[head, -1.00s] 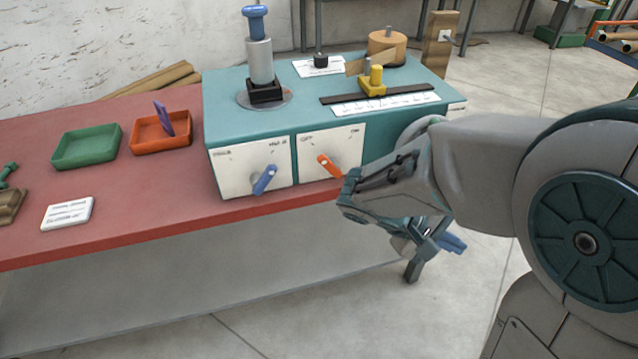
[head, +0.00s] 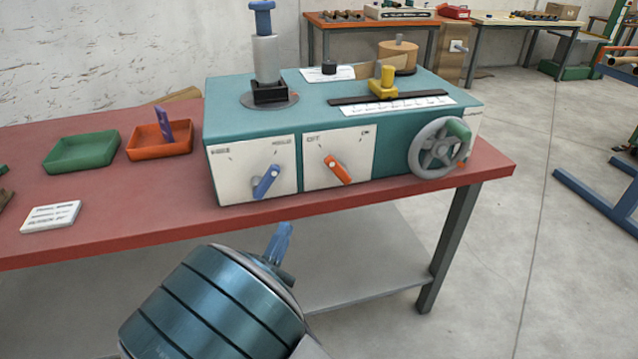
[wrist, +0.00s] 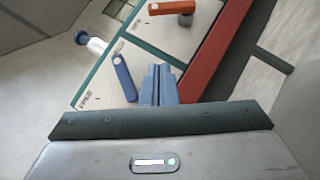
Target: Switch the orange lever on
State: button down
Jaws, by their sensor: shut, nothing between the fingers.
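The orange lever (head: 338,170) is on a white panel on the front of the teal machine (head: 400,150). It slants from a white-dotted end at upper left to lower right, below the marks OFF at left and ON at right. It also shows at the top of the wrist view (wrist: 171,7). My gripper (head: 284,232) is shut and empty, low in front of the bench edge, below the levers. In the wrist view its closed fingers (wrist: 160,72) appear just right of the blue lever (wrist: 124,77); I cannot tell how far apart they are.
The blue lever (head: 266,182) is on the panel left of the orange one. A grey handwheel (head: 418,150) is at the machine's right end. Green (head: 82,152) and orange (head: 160,140) trays stand on the red bench (head: 130,222).

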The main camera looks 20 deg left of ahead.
send_near(338, 171)
jog(key=w+a+r, duration=0.1)
jog(key=w+a, duration=0.4)
jog(key=shift+w+d+r+b, duration=0.25)
jog(key=shift+d+r, duration=0.3)
jog(key=shift+d, duration=0.25)
jog(key=shift+w+d+r+b, duration=0.25)
jog(key=shift+d+r, duration=0.3)
jog(key=shift+d, duration=0.25)
